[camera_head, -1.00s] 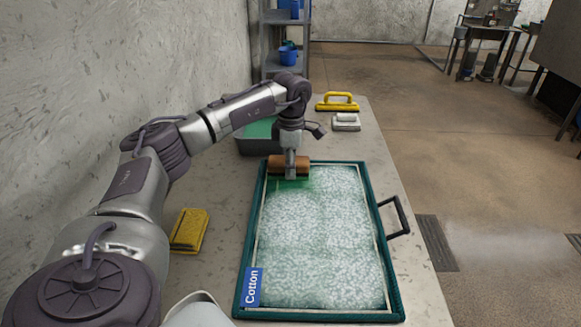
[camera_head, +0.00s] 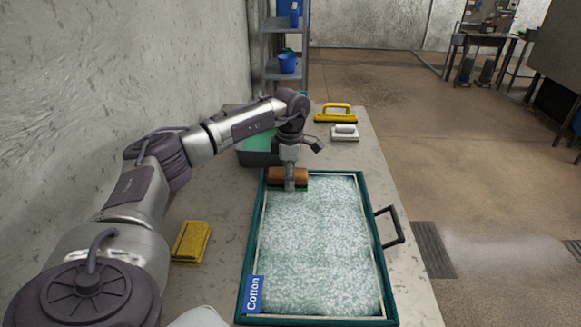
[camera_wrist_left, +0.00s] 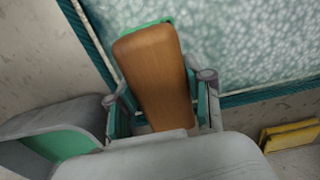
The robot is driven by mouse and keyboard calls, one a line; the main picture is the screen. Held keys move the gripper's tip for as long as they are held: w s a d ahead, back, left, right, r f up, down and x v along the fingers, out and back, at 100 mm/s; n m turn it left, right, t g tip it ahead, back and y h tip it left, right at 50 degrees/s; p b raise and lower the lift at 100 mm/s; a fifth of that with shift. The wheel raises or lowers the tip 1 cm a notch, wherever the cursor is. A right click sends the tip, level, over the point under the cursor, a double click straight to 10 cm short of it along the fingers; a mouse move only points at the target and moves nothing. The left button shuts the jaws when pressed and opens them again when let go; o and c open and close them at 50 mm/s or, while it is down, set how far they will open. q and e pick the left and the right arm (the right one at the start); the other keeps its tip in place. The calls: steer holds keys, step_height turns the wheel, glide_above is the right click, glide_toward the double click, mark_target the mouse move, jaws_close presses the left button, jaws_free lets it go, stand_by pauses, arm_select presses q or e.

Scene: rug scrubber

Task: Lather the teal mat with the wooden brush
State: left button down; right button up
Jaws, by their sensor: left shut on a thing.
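The teal mat (camera_head: 318,250) lies in a teal-rimmed tray with a blue "Cotton" label at its near left corner. White speckled lather covers nearly all of its visible surface. The wooden brush (camera_head: 274,176) has a brown back and green bristles and sits at the mat's far left corner. My left gripper (camera_head: 289,186) is shut on the brush from above. In the left wrist view the brush (camera_wrist_left: 158,75) is between the two fingers, with the lathered mat (camera_wrist_left: 240,45) beyond it. The bristles' contact with the mat is mostly hidden. My right gripper is not in view.
A grey bin with green contents (camera_head: 257,150) stands behind the tray's far left corner. A yellow-handled brush (camera_head: 336,114) and a white-handled brush (camera_head: 345,133) lie beyond the tray. A yellow sponge (camera_head: 190,241) lies left. A black handle (camera_head: 397,226) juts from the tray's right side.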

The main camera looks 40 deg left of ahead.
mark_target(289, 197)
arm_select(q)
steer(key=shift+s+d+f+p, duration=0.1)
steer(key=shift+s+d+p, duration=0.35)
steer(key=shift+s+d, duration=0.45)
steer(key=shift+s+d+p, duration=0.4)
steer(key=shift+s+d, duration=0.25)
steer(key=shift+s, duration=0.3)
steer(key=shift+w+a, duration=1.45)
steer(key=shift+w, duration=0.3)
steer(key=shift+w+a+b, duration=0.7)
steer(key=shift+w+a, duration=0.5)
steer(key=shift+w, duration=0.3)
step_height(289, 197, up, 5)
steer(key=p, duration=0.4)
steer(key=shift+a+f, duration=0.1)
steer(key=shift+f, duration=0.1)
steer(key=shift+w+f, duration=0.1)
